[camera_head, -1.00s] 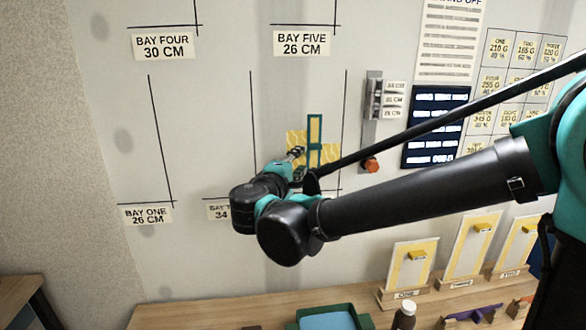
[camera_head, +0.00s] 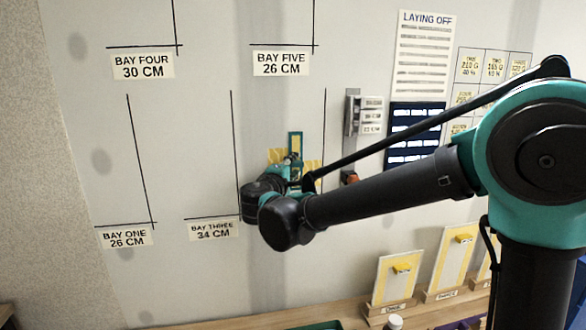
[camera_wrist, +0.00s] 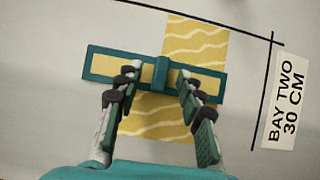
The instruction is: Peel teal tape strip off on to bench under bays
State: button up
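A teal strip with yellow panels and a raised teal middle tab (camera_wrist: 161,72) lies across a yellow wavy-patterned paper piece (camera_wrist: 196,37) on the wall. In the wrist view the strip runs sideways and sticks out past the paper on the left. In the head view the strip (camera_head: 295,143) stands upright over the yellow paper (camera_head: 277,156). My gripper (camera_wrist: 158,75) is open, its fingers on either side of the tab with gaps to it. It also shows in the head view (camera_head: 294,175), partly hidden by my wrist. The bench (camera_head: 262,318) runs along the wall below.
Black lines mark bays on the wall. The BAY TWO label (camera_wrist: 285,100) is right of the paper in the wrist view; the BAY THREE label (camera_head: 214,230) is left of my arm. Sample boards (camera_head: 392,277) stand on the bench.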

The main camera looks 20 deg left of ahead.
jog(key=shift+c, duration=0.6)
grip_shut()
jog(key=shift+s+d, duration=0.2)
jog(key=shift+s, duration=0.15)
jog(key=shift+s+d, duration=0.25)
jog(key=shift+s, duration=0.1)
jog(key=shift+s+d, duration=0.45)
jog(key=shift+s, duration=0.3)
jog(key=shift+s+d, duration=0.4)
jog(key=shift+s, duration=0.3)
jog(key=s+d, duration=0.3)
jog(key=s, duration=0.3)
jog(key=shift+d, duration=0.35)
